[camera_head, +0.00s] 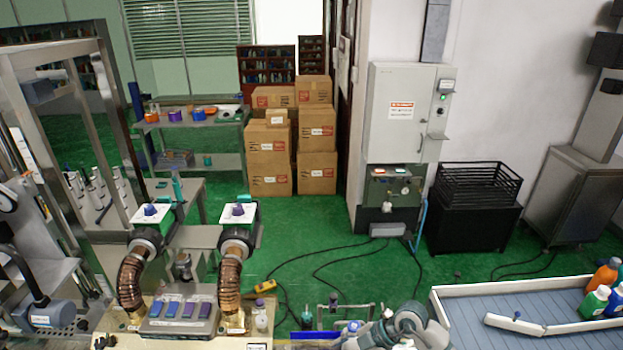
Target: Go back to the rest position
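A grey jointed arm link, which looks like part of my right arm (408,325), shows at the bottom edge right of centre. Small dark and metal parts (330,311) lie just left of it. I cannot make out clearly whether they are my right gripper's fingers, or whether they are apart or together. No object is clearly seen held there. My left gripper is not clearly in view. The sleeve machine (180,314) with two brown ribbed hoses (132,285) stands at the lower left.
A grey conveyor (470,315) with coloured bottles (597,300) at its end is at lower right. A metal frame (108,95) stands left. Cardboard boxes (268,160), an electrical cabinet (405,115) and a black crate (480,185) stand behind. Cables cross the green floor (330,225), otherwise mostly clear in the middle.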

